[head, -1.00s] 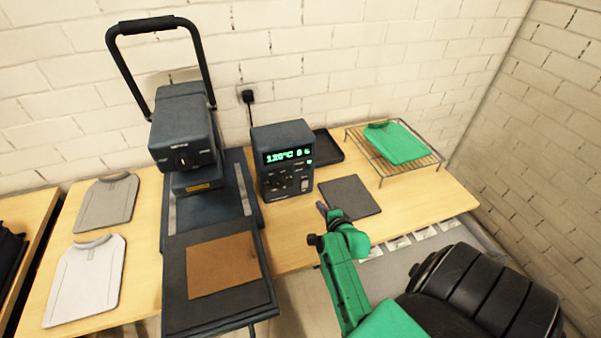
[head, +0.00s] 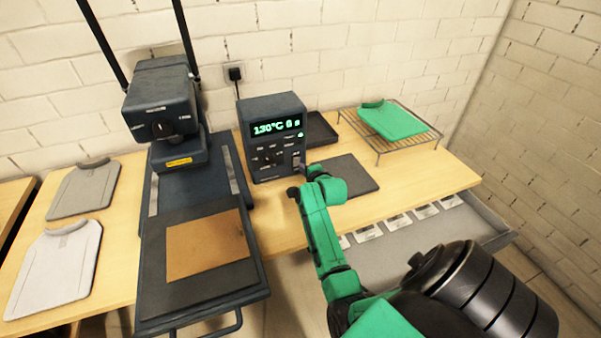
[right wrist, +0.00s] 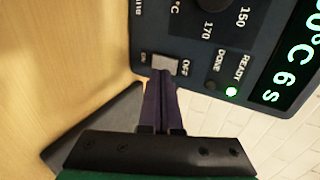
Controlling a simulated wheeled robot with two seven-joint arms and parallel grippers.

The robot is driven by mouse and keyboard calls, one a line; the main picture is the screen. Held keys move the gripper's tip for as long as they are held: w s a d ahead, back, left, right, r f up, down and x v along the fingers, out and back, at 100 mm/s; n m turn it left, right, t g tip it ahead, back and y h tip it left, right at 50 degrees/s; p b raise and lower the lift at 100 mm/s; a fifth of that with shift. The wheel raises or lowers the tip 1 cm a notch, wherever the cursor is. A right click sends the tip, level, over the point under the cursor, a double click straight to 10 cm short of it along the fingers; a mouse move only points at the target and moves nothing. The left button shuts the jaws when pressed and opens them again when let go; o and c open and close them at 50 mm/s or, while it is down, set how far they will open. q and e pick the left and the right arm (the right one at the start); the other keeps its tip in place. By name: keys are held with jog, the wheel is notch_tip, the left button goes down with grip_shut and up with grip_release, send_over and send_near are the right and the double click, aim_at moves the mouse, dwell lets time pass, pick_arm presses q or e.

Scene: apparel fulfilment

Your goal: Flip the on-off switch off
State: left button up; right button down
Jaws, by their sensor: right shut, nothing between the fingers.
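The control box (head: 274,140) stands on the table with its display lit green. Its on-off switch (right wrist: 164,63) is a light rocker at the lower right of the panel, between the ON and OFF labels in the right wrist view. My right gripper (right wrist: 163,74) is shut and empty. Its fingertips are at the switch, overlapping its edge in that view; I cannot tell how hard they press. In the head view the right gripper (head: 299,166) reaches the box's lower right front. A green READY light (right wrist: 231,92) glows. My left gripper is not in view.
A heat press (head: 160,115) with a brown sheet (head: 205,245) stands left of the box. A dark mat (head: 350,175) and a wire rack (head: 418,146) with a green shirt (head: 392,121) lie right. An open drawer (head: 400,262) is below.

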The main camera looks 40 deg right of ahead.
aim_at(296, 155)
jog(key=shift+b+x, duration=0.35)
jog(key=shift+x, duration=0.45)
jog(key=shift+w+d+r, duration=0.2)
jog(key=shift+w+r, duration=0.2)
jog(key=shift+w, duration=0.15)
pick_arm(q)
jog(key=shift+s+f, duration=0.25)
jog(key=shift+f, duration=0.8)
pick_arm(e)
jog(key=shift+r, duration=0.15)
jog(key=shift+s, duration=0.1)
jog(key=shift+w+r, duration=0.2)
jog(key=shift+w+d+f, duration=0.1)
jog(key=shift+w+f, duration=0.05)
jog(key=shift+r+p, duration=0.9)
jog(key=shift+p, duration=0.25)
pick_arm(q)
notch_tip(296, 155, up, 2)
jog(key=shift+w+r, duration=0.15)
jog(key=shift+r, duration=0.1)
